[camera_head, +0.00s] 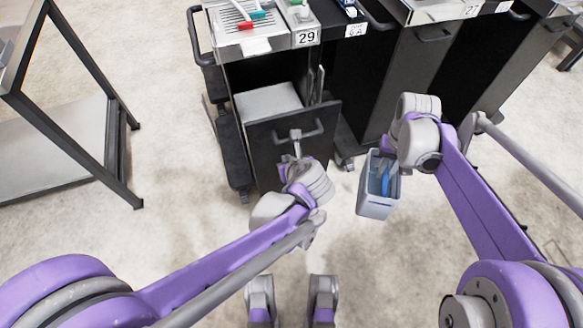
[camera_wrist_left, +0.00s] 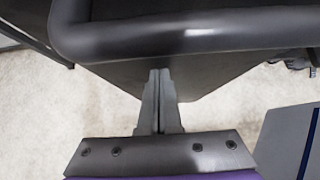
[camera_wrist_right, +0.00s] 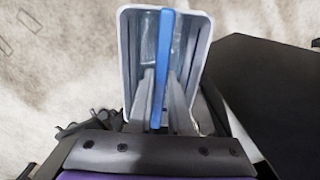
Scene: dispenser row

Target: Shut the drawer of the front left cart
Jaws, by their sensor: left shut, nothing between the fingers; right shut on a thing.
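The front left cart (camera_head: 232,72), labelled 29, has its dark drawer (camera_head: 265,152) pulled out, with a pale grey inside showing behind the front panel. A bar handle (camera_head: 312,132) is on the panel; it also spans the top of the left wrist view (camera_wrist_left: 200,38). My left gripper (camera_head: 296,134) is shut and empty at the drawer front by the handle, its fingertips (camera_wrist_left: 160,72) pointing at the dark panel. I cannot tell whether they touch. My right gripper (camera_wrist_right: 162,85) is shut on the blue divider (camera_wrist_right: 164,50) of a pale bin (camera_head: 377,205), held clear of the carts.
More dark carts (camera_head: 425,60) stand in a row to the right. Cart 29 carries a tray (camera_head: 235,28) with red and green items on top. A dark-framed table (camera_head: 75,120) stands at the left. The pale floor between is clear.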

